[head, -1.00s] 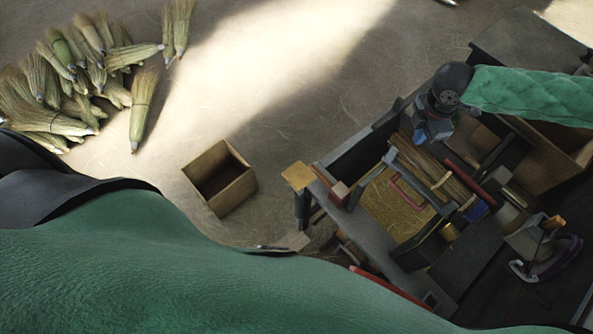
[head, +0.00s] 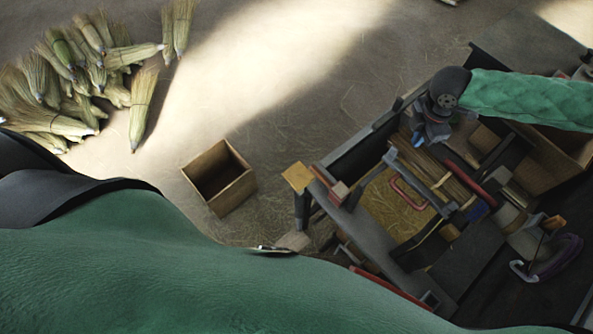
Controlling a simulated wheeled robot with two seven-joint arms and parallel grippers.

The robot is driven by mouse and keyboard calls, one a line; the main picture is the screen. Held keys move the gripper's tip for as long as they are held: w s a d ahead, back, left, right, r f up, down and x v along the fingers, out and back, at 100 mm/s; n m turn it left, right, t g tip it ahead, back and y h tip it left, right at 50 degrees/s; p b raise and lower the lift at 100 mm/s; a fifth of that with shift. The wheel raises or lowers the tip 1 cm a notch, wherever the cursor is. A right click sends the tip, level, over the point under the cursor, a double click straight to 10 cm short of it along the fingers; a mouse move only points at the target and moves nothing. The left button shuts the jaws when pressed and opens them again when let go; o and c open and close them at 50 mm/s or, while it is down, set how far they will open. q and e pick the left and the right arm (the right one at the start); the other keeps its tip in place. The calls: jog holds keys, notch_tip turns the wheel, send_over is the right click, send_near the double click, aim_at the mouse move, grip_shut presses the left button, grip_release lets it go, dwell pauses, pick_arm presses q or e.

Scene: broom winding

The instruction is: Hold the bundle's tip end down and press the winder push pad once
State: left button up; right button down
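A long bundle of tan straw (head: 431,167) lies slantwise on the winder bench (head: 345,228) at the right. My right gripper (head: 430,133), under a green-sleeved arm from the right, is at the bundle's upper-left end. It seems close to or touching that end; its fingers are small and dark, so their opening is unclear. A tan square pad (head: 297,177) stands at the bench's left corner; I cannot tell for sure that it is the push pad. My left arm's green sleeve fills the lower left, and its gripper does not show.
An open wooden box (head: 219,178) stands on the floor left of the bench. Several finished brooms (head: 75,75) lie at the upper left. A red bar (head: 478,180) and a spool-like part (head: 510,218) are beside the bundle. The floor between brooms and bench is mostly clear.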

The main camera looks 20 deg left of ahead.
jog(key=shift+r, duration=0.1)
notch_tip(320, 180, up, 9)
dwell(1.9)
notch_tip(320, 180, up, 8)
jog(key=b, duration=0.3)
jog(key=shift+f+b, duration=0.2)
jog(key=shift+b, duration=0.1)
